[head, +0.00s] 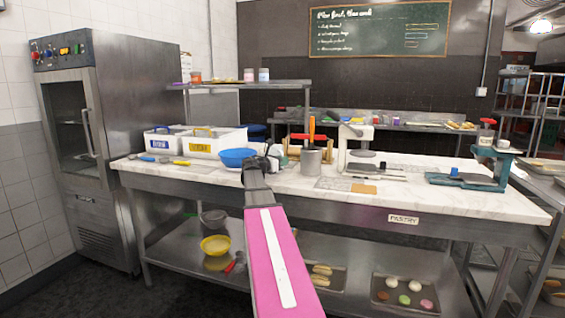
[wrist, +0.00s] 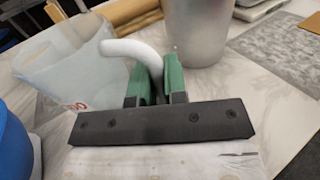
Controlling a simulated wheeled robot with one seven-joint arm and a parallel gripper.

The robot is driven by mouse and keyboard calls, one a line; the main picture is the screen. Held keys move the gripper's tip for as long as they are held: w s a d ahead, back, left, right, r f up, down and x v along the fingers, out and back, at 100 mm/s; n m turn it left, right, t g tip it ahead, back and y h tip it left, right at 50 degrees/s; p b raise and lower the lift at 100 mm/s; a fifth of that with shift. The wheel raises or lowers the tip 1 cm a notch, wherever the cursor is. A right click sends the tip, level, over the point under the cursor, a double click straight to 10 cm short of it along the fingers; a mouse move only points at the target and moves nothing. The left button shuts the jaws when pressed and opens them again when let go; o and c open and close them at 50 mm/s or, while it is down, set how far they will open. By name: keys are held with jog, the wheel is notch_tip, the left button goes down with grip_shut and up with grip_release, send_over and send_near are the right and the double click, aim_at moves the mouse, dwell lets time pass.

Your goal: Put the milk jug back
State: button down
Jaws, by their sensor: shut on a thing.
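The milk jug (wrist: 70,65) shows in the wrist view as a translucent whitish vessel with red lettering low on its side and a thick white curved handle. My gripper (wrist: 154,80) has its green fingers closed on that handle, with the jug body to the left of the fingers. In the head view my gripper (head: 264,162) is over the marble counter, just right of the blue bowl. The jug is mostly hidden there behind my arm and gripper. I cannot tell whether its base touches the counter.
On the marble counter (head: 440,196), the blue bowl (head: 236,158) is close on the left and a steel pot (head: 311,161) with utensils close on the right. White bins (head: 209,140) stand farther left. A steel shelf (head: 240,84) rises behind.

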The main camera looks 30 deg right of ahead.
jog(key=shift+f, duration=0.1)
jog(key=c, duration=1.2)
grip_release()
jog(key=shift+o, duration=0.2)
jog(key=shift+a, duration=0.25)
jog(key=a, duration=0.3)
jog(key=s+a, duration=0.1)
jog(key=a, duration=0.3)
jog(key=s+a, duration=0.1)
jog(key=a, duration=0.3)
jog(key=shift+a, duration=0.2)
